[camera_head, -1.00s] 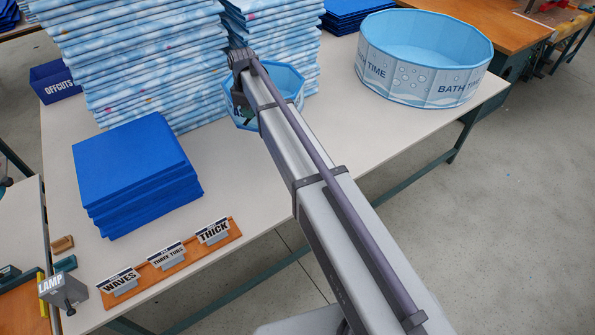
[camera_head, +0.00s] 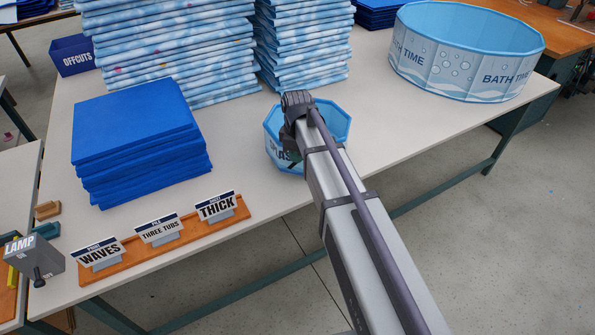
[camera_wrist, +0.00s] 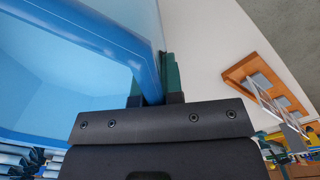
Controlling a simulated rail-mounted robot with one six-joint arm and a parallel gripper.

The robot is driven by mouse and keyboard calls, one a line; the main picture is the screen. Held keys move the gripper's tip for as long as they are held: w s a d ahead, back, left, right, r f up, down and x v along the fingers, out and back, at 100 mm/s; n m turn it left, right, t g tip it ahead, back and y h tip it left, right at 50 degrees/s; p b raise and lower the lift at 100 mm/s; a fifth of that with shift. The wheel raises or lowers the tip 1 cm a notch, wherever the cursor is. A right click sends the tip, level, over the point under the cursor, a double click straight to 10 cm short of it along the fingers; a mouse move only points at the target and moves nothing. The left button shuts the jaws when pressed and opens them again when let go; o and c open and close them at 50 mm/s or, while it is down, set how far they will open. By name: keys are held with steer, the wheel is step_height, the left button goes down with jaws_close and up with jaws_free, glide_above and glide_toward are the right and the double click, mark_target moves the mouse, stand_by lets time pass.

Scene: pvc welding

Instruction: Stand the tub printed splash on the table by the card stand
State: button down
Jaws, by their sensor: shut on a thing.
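The small blue tub (camera_head: 335,118) is in front of the right printed stack in the head view, with part of its lettering, "AS", showing on its near side. My gripper (camera_head: 292,160) is shut on the tub's near wall; my arm hides part of the tub. In the wrist view the gripper (camera_wrist: 155,95) pinches the blue wall of the tub (camera_wrist: 85,50). I cannot tell whether the tub's base touches the table. The card stand (camera_head: 165,243), an orange wooden strip with cards WAVES, THREE TUBS and THICK, is at the table's front edge; it also shows in the wrist view (camera_wrist: 240,68).
A stack of blue sheets (camera_head: 140,150) stands behind the card stand. Tall printed stacks (camera_head: 180,50) stand behind. A large BATH TIME tub (camera_head: 465,60) is at the back right. Bare table (camera_head: 240,170) lies between the blue sheets and the small tub.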

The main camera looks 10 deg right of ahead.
mark_target(297, 173)
step_height(297, 173, down, 4)
steer(key=b, duration=0.4)
steer(key=shift+r+p, duration=0.3)
steer(key=shift+f, duration=0.3)
steer(key=c, duration=1.3)
jaws_free()
steer(key=shift+r, duration=0.15)
steer(key=shift+o, duration=0.2)
